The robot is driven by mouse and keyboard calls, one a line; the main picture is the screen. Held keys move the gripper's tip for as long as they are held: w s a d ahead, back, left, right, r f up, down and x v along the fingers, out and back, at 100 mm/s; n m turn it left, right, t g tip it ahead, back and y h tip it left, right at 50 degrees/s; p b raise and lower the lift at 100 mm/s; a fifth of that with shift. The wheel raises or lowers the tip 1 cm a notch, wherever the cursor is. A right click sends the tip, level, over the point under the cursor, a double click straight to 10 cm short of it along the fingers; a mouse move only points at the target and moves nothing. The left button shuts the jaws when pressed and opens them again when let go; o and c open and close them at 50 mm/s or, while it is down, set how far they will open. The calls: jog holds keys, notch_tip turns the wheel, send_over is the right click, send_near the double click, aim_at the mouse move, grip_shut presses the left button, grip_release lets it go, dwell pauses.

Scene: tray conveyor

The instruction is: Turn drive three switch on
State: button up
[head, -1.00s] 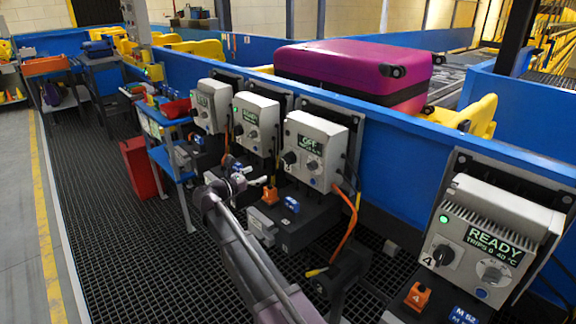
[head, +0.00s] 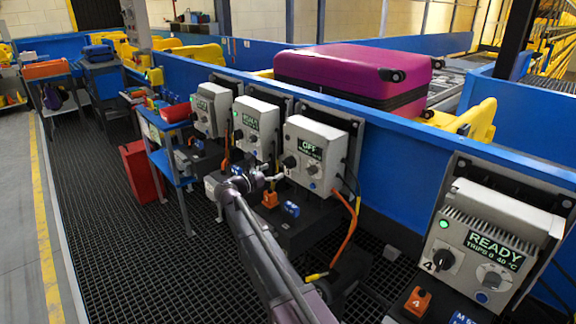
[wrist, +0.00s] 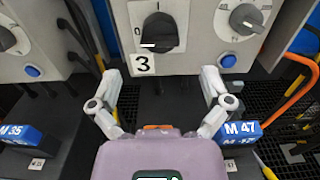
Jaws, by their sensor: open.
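The drive three box (head: 325,134) is a light grey housing with a dark display reading OFF. Its black rotary switch (head: 290,161) is low on the left of the front face. The switch also shows in the wrist view (wrist: 160,32), above a label "3", with a 0 marked to its left. I cannot tell for sure which mark it points to. My gripper (wrist: 165,80) is open and empty, its two fingers spread below and either side of the switch, apart from it. In the head view my gripper (head: 272,179) is just left of and below the switch.
A grey knob (wrist: 240,18) and a blue button (wrist: 228,71) are right of the switch. Blue tags, including M 47 (wrist: 238,130), and orange cables lie below. The drive four box (head: 484,242) reads READY at the right. Other drive boxes stand to the left.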

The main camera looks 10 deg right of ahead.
aim_at(285, 165)
jog(key=shift+x, duration=3.5)
jog(key=c, duration=1.2)
